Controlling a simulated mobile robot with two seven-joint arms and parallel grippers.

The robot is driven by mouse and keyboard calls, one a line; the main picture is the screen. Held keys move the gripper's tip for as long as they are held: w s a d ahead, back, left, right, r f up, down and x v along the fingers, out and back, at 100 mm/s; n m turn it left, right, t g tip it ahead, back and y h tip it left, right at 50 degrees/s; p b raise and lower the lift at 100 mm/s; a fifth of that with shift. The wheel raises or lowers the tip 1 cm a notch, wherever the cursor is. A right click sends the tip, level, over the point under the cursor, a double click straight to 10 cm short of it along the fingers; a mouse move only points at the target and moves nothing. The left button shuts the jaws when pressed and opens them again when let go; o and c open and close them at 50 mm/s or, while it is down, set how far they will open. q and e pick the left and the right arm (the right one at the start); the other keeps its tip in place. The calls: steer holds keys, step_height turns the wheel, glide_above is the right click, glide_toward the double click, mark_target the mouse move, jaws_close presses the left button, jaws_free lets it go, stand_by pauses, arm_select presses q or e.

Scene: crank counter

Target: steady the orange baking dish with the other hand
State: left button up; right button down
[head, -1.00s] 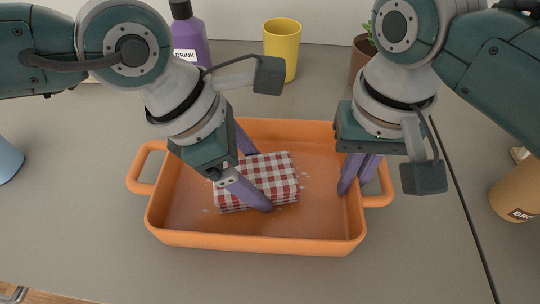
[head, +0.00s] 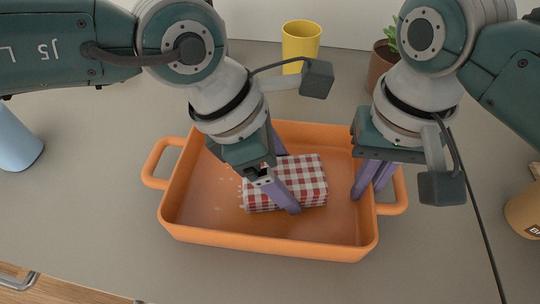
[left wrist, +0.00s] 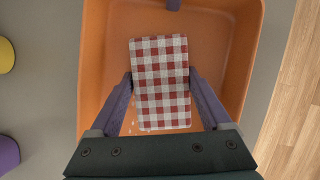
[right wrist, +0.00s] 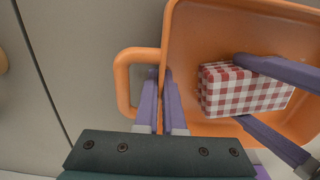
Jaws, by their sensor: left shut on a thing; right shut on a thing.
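The orange baking dish (head: 215,236) rests on the grey counter, a looped handle at each end. My right gripper (head: 373,186) is shut on its right-hand wall, beside the handle; in the right wrist view one finger is on each side of the wall (right wrist: 166,62). A red-and-white checked block or folded cloth (head: 306,178) lies inside the dish. My left gripper (head: 286,182) is shut on it, one finger at each side; this shows in the left wrist view (left wrist: 160,85). Small pale crumbs (head: 228,187) lie on the dish floor left of the cloth.
A yellow cup (head: 301,42) and a potted plant (head: 382,62) stand behind the dish. A blue object (head: 14,145) is at the left, a tan container (head: 524,212) at the right edge. A dark cable (head: 478,225) runs along the right. Counter in front is clear.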

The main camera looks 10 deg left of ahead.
arm_select(q)
steer(key=shift+s+d+f, duration=0.1)
steer(key=shift+s+d, duration=0.1)
steer(key=shift+s, duration=0.05)
stand_by(0.4)
steer(key=shift+w+a, duration=0.15)
steer(key=shift+a, duration=1.8)
steer(key=shift+r, duration=0.2)
steer(key=shift+r, duration=0.1)
steer(key=shift+r, duration=3.95)
